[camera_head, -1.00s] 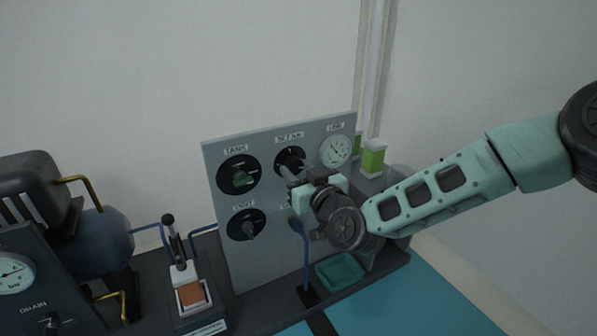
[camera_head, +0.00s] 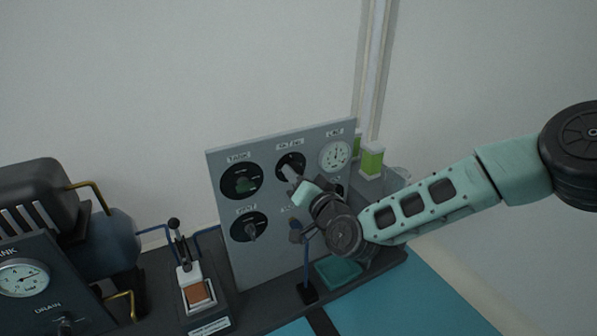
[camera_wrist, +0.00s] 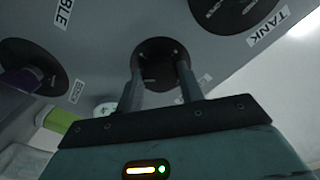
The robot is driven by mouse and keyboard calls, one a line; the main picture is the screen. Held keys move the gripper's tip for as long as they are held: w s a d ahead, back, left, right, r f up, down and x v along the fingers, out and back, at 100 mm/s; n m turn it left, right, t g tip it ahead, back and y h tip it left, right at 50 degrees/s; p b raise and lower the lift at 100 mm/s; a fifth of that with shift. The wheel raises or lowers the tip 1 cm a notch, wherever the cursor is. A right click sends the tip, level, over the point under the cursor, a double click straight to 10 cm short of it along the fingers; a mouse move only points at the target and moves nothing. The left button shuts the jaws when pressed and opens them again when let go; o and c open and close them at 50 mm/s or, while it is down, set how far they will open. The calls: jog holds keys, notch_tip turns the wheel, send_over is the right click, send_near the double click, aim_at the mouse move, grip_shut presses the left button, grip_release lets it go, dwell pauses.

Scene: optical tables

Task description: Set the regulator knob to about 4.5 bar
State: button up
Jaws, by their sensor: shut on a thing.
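The grey panel (camera_head: 265,262) stands upright with labelled round dials. The regulator knob's black dial (camera_head: 290,160) is at its top middle, under a label that seems to read SET bar. My gripper (camera_head: 291,177) reaches it from the lower right, fingers shut on the regulator knob. In the wrist view the dial (camera_wrist: 161,52) has small pale marks, and my gripper (camera_wrist: 160,82) has one finger on each side of its centre. The knob itself is mostly hidden, and its setting cannot be read. The round white gauge (camera_head: 335,155) is right of the dial; its reading is too small to tell.
A blue-stemmed stand (camera_head: 307,262) and teal tray (camera_head: 338,272) are in front of the panel. A lever device (camera_head: 197,292) and compressor (camera_head: 105,245) stand left.

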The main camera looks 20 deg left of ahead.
jog(key=m+p, duration=0.2)
jog(key=m, duration=1)
jog(key=shift+r+p, duration=0.1)
jog(key=shift+p, duration=0.2)
dwell(0.4)
jog(key=o, duration=1)
jog(key=shift+s+d, duration=0.1)
jog(key=p+v, duration=0.6)
jog(key=v, duration=1.1)
jog(key=shift+s+p, duration=0.15)
jog(key=shift+p, duration=0.15)
